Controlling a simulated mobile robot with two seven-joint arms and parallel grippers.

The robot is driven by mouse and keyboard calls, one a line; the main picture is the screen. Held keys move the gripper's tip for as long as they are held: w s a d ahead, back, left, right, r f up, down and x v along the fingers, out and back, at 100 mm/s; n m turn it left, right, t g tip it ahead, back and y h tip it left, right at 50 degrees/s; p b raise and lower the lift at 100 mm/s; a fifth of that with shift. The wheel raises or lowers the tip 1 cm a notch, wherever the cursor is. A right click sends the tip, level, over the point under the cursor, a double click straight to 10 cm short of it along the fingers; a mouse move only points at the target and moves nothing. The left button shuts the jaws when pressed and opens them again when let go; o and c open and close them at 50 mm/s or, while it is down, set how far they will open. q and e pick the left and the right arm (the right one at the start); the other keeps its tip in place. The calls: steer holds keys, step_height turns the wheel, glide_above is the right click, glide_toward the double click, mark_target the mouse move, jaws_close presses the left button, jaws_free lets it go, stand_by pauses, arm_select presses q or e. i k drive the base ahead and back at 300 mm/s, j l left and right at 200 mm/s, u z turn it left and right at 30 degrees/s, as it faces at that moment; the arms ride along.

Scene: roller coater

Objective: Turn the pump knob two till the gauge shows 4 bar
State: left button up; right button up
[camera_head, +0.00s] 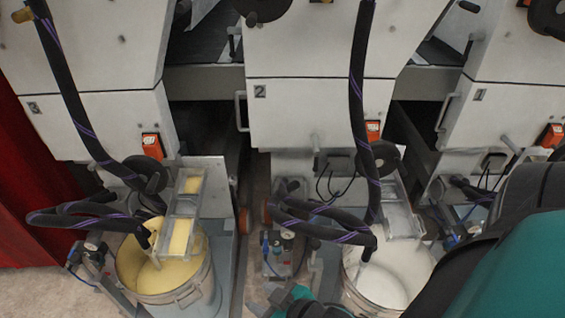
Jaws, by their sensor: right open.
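The machine panel marked 2 (300,115) is in the upper middle of the head view. Below it, left of the bucket of white liquid (382,287), stands a small pump unit (273,258) with a blue fitting and metal parts. Its knob and gauge are too small to tell apart, and no reading can be made out. My right arm comes in from the lower right. My right gripper (287,298) is low in the middle, just below the pump unit in the picture, with its jaws open; contact cannot be told. My left gripper is out of view.
A bucket of yellow liquid (170,292) stands left, below the machine panel marked 3 (85,125). Black hoses (357,100) hang in front of the machines and loop near the pump unit. A machine panel marked 1 (500,115) is at right. A red curtain (35,190) hangs left.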

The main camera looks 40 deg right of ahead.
mark_target(287, 246)
steer(key=i+l+z, duration=0.15)
steer(key=z, duration=2.45)
steer(key=i+j, duration=0.25)
